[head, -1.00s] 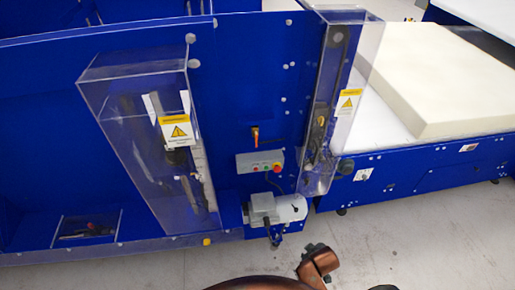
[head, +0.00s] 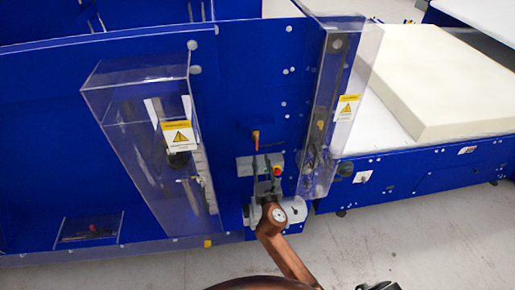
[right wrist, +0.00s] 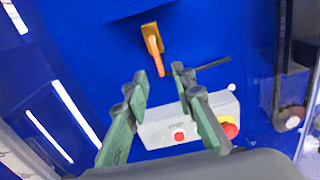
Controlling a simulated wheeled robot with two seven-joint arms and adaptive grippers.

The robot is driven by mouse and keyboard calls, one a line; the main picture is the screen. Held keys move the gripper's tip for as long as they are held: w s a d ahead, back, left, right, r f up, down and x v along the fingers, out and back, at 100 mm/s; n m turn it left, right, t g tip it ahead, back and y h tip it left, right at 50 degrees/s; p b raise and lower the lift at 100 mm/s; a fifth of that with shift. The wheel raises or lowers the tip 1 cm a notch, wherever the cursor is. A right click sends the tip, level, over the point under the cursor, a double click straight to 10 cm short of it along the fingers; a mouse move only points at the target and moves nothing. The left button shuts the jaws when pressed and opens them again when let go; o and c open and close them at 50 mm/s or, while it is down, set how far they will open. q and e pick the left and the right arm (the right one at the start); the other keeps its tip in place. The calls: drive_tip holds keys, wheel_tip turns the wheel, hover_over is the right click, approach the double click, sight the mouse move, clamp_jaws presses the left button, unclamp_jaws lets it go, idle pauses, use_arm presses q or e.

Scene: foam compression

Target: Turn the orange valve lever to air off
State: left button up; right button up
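The orange valve lever (head: 256,139) is on the blue machine panel, above the grey control box. In the right wrist view the lever (right wrist: 154,52) hangs down from its orange mount, tilted slightly, beyond my fingertips. My right gripper (head: 266,160) is in front of the control box, just below the lever, with its fingers pointing up toward the panel. In the right wrist view the gripper (right wrist: 161,76) is open and empty, its two green-sided fingers apart. No contact with the lever shows.
The grey control box (right wrist: 165,131) with a red-and-yellow button (right wrist: 230,127) sits just below the lever, partly behind my fingers. Clear guards with warning labels stand left (head: 140,150) and right (head: 325,150) of the panel. A cream foam block (head: 440,80) lies at right.

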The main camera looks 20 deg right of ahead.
sight(257, 146)
drive_tip(key=x, duration=0.8)
drive_tip(key=shift+a, duration=0.15)
drive_tip(key=shift+c, duration=0.5)
clamp_jaws()
